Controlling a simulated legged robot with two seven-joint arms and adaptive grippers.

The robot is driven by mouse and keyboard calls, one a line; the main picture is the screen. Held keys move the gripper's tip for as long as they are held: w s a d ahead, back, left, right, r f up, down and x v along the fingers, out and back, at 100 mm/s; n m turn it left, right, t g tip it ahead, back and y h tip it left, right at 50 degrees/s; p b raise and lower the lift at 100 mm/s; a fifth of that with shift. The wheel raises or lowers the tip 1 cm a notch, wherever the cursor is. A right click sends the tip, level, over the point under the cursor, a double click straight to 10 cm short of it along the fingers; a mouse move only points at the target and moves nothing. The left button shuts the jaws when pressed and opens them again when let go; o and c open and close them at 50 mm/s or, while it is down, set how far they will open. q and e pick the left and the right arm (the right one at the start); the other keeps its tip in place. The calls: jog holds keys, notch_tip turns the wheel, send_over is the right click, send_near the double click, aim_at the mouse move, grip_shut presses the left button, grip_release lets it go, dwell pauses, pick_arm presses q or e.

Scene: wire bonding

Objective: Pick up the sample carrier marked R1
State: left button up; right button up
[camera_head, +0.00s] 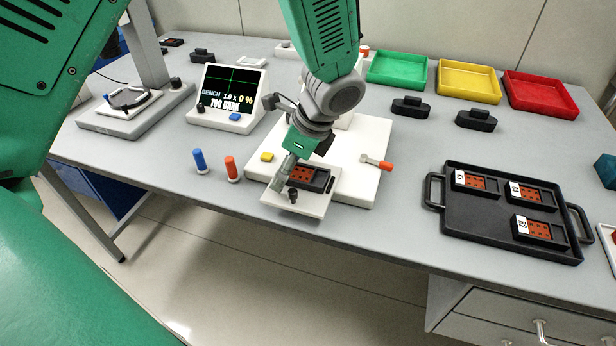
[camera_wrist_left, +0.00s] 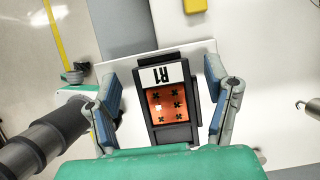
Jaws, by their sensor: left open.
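The sample carrier R1 (camera_wrist_left: 170,104) is a dark frame with an orange window and a white label reading R1. In the head view it (camera_head: 312,178) sits on a pale plate (camera_head: 300,205) at the front of the white bonder base (camera_head: 350,182), partly hidden by my gripper. My left gripper (camera_head: 298,172) points down over the carrier. In the wrist view its open fingers (camera_wrist_left: 160,80) stand either side of the carrier, with visible gaps. I cannot tell how far above it they are. My right gripper is not in view.
A black tray (camera_head: 472,232) with several similar carriers lies at the right. A blue peg (camera_head: 199,160) and an orange peg (camera_head: 231,168) stand left of the base. An orange-tipped lever (camera_head: 380,164) is at its right. Green, yellow and red bins line the back.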

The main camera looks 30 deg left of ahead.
pick_arm(q)
jog(key=shift+a+f, duration=0.1)
jog(key=shift+a, duration=0.35)
jog(key=c, duration=1)
jog(key=shift+a, duration=0.2)
jog(key=shift+c, duration=1.2)
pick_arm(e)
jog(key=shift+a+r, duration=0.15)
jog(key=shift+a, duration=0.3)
pick_arm(q)
jog(key=shift+d, duration=0.15)
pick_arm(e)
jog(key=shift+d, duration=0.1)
